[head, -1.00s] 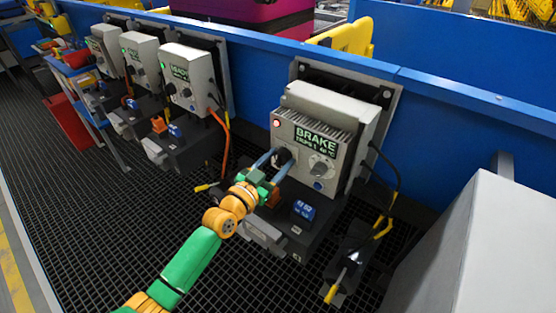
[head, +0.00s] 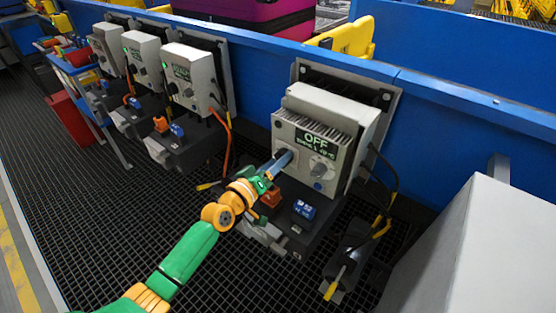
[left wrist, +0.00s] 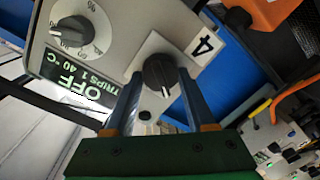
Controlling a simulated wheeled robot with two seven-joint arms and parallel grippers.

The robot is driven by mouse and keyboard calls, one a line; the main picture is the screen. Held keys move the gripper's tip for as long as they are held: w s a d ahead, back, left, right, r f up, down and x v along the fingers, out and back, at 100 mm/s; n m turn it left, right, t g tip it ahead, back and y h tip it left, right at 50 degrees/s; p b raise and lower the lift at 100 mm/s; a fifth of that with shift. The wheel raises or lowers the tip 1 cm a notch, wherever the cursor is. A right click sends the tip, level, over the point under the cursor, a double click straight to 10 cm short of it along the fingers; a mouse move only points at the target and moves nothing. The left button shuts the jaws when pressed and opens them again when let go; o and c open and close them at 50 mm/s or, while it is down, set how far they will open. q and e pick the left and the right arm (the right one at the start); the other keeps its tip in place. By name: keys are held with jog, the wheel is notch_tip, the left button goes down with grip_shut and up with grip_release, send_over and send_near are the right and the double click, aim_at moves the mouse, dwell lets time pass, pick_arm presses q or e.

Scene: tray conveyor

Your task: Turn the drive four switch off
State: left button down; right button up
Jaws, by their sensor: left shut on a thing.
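The drive four unit (head: 347,123) is a grey box on the blue wall. Its display (head: 316,139) reads OFF, and OFF also shows in the left wrist view (left wrist: 72,88). The label "4" (left wrist: 203,46) sits beside a black rotary switch (left wrist: 159,72). My left gripper (left wrist: 160,85) has its blue fingers on both sides of the switch knob, shut on it. In the head view the left gripper (head: 283,159) reaches the box's front, and its fingers largely hide the switch. My right gripper is not in view.
A dial (head: 320,170) sits right of the switch. Below are a blue plug (head: 304,209) and an orange plug (head: 271,197). Several similar drive boxes (head: 188,75) stand along the wall at left. A large grey cabinet (head: 490,255) blocks the lower right.

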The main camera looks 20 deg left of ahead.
pick_arm(q)
jog(key=n, duration=0.3)
jog(key=shift+f+n, duration=0.1)
jog(key=shift+n, duration=1.7)
jog(key=shift+c, duration=1.2)
grip_release()
jog(key=v, duration=0.7)
jog(key=shift+a, duration=0.15)
